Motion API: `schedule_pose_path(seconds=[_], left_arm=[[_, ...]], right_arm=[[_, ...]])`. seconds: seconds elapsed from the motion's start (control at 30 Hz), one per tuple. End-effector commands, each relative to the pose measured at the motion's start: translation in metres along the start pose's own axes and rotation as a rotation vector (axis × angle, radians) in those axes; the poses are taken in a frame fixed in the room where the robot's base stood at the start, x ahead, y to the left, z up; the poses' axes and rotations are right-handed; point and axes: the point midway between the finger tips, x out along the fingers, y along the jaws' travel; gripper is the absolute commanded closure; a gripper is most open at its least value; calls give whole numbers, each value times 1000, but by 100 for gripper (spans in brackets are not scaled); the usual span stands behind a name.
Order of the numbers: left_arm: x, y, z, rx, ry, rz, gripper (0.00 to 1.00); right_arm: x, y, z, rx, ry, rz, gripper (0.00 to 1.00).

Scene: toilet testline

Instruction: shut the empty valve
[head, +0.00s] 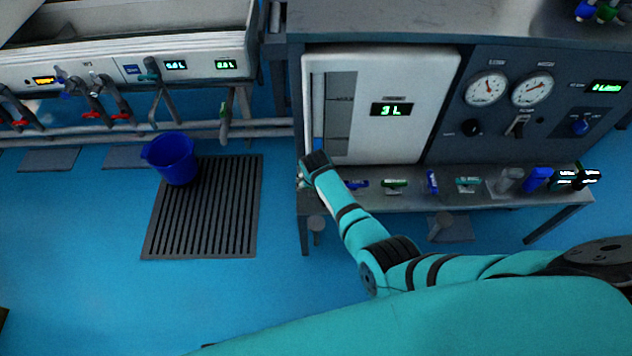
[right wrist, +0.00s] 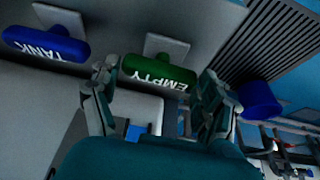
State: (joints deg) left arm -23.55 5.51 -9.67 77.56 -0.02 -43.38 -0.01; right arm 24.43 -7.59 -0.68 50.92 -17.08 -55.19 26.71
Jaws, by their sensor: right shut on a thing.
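The empty valve (right wrist: 160,73) has a green handle with the word EMPTY on it in the right wrist view. My right gripper (right wrist: 158,85) has one finger at each end of this handle and is shut on it. In the head view my right gripper (head: 303,178) is at the left front corner of the tank bench, and the green handle is hidden there. A white tank cabinet (head: 425,85) above shows 3 L, with a little blue water low in its window. My left gripper is not in view.
A blue TANK handle (right wrist: 45,45) is beside the green one. More valve handles (head: 467,184) line the bench front to the right. A blue bucket (head: 170,158) stands on a floor grate (head: 205,225) at the left. Dials (head: 487,88) are at the right.

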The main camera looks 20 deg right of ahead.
Motion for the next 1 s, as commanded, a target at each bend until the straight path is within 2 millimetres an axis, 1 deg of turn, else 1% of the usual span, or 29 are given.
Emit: schedule_pose_path(seconds=[0.13,0.17,0.3,0.67,0.77,1.0], left_arm=[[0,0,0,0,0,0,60],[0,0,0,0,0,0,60],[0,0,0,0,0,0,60],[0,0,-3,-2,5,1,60],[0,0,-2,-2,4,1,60],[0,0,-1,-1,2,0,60]], right_arm=[[0,0,0,3,0,-1,54],[0,0,0,3,0,-1,19],[0,0,0,2,0,-1,1],[-3,0,0,0,1,-1,0],[-10,-1,0,1,2,-2,0],[-43,-1,0,1,3,-2,0]])
